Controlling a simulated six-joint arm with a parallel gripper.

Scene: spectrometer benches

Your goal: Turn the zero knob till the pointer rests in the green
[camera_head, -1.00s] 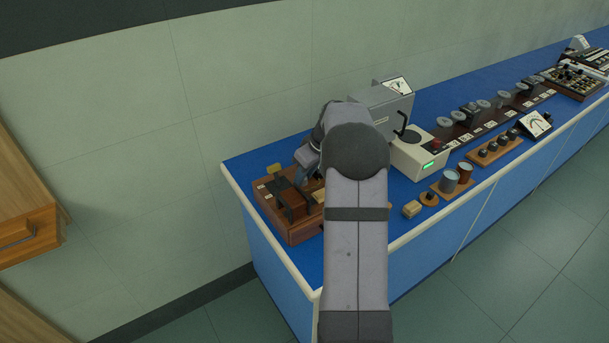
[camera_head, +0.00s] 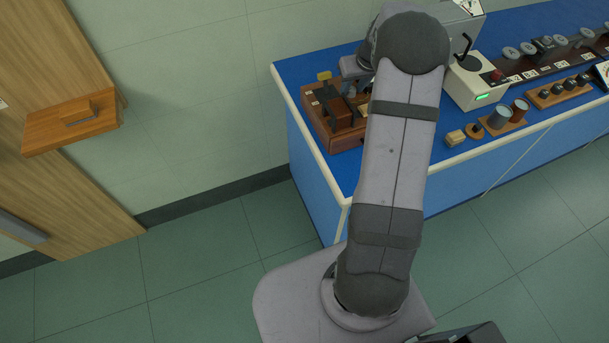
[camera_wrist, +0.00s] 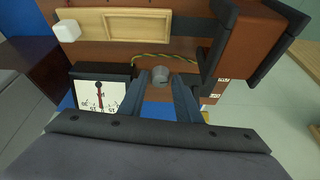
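In the wrist view, a small grey knob (camera_wrist: 160,76) stands on the wooden instrument (camera_wrist: 120,55), with twisted yellow cord behind it. The two fingers of my gripper (camera_wrist: 160,84) are spread, one on each side of the knob. A gap seems to show on both sides; contact is unclear. Left of the knob is a black-cased meter (camera_wrist: 99,94) with a white dial, seen upside down. Its pointer (camera_wrist: 100,92) is dark red near the dial's middle; I cannot make out a green zone. In the head view, the instrument (camera_head: 318,122) sits at the bench's left end; my arm hides the knob, meter and fingertips.
The blue bench (camera_head: 300,72) carries a pale device with a green display (camera_head: 482,92) and a black lever right of my arm.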

